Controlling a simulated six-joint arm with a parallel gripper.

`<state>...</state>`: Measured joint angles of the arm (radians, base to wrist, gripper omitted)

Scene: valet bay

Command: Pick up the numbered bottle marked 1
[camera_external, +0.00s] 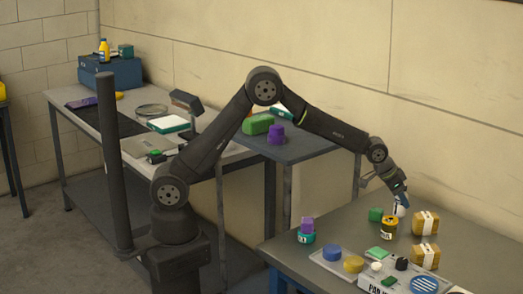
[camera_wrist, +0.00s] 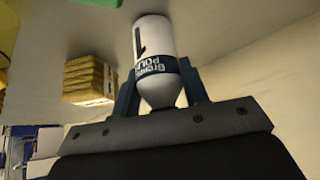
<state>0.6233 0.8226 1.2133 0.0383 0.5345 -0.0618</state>
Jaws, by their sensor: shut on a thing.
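The numbered bottle marked 1 (camera_wrist: 152,38) is white with a dark blue band and a black 1, seen large in the wrist view. My gripper (camera_wrist: 160,88) is shut on it, with one finger on each side near its tapered neck. In the external view my gripper (camera_external: 401,196) points down over the right table, and a small white part of the bottle (camera_external: 400,211) shows beside it. The rest of the bottle is hidden there behind a yellow tin. I cannot tell whether its base touches the table.
The yellow tin (camera_external: 390,230), a green block (camera_external: 375,214) and two brown packages (camera_external: 425,223) (camera_external: 425,257) stand close by. A purple-and-teal stack (camera_external: 306,230) and a grey tray (camera_external: 322,262) with coloured discs are nearer the front. The table's back right is clear.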

